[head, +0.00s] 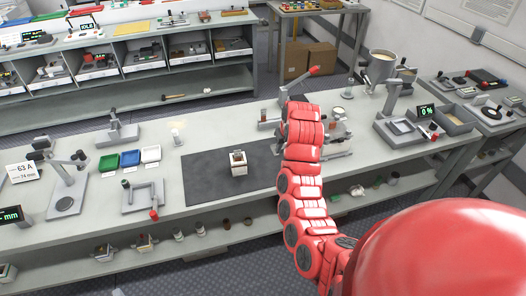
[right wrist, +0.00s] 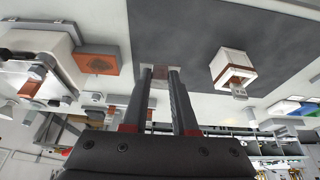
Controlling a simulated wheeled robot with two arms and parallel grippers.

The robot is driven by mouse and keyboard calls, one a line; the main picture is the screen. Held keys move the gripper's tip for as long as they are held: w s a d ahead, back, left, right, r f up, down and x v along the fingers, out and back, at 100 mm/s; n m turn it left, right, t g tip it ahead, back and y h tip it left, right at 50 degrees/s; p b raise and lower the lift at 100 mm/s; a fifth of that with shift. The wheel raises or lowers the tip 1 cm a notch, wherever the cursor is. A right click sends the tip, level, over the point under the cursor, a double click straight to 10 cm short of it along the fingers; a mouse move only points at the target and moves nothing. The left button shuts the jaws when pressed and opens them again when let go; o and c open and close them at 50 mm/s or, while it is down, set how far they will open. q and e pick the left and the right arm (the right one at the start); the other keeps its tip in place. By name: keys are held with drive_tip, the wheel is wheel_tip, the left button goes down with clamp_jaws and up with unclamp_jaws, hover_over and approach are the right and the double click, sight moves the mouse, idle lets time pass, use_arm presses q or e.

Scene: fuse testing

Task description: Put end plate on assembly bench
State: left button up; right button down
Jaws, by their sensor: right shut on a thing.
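My right gripper (right wrist: 160,74) is shut on a small plate (right wrist: 159,76) with a brownish face, probably the end plate, held between its fingertips. In the head view my red right arm reaches over the bench and hides most of this gripper and the plate. The assembly bench (head: 210,205) is long and pale grey, with a dark mat (head: 205,185) on it. In the right wrist view the mat (right wrist: 190,30) lies just beyond the fingertips. Whether the plate touches the bench cannot be told. My left gripper is not in view.
A white block with a copper part (head: 238,164) stands on the mat; it also shows in the right wrist view (right wrist: 230,66). Blue, green and white trays (head: 130,158) and a metal stand (head: 66,185) are at the left. The mat's left part is clear.

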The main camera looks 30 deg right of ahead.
drive_tip(key=shift+s+f, duration=0.1)
drive_tip(key=shift+f, duration=0.3)
wheel_tip(320, 180, down, 6)
drive_tip(key=shift+d+r, duration=0.1)
drive_tip(key=shift+r, duration=0.15)
drive_tip(key=shift+w+d+f+b, duration=0.1)
drive_tip(key=shift+w+f+b, duration=0.15)
drive_tip(key=shift+f, duration=0.25)
drive_tip(key=shift+s, duration=0.1)
drive_tip(key=shift+f+b, duration=0.4)
drive_tip(key=shift+f, duration=0.2)
drive_tip(key=c, duration=0.6)
unclamp_jaws()
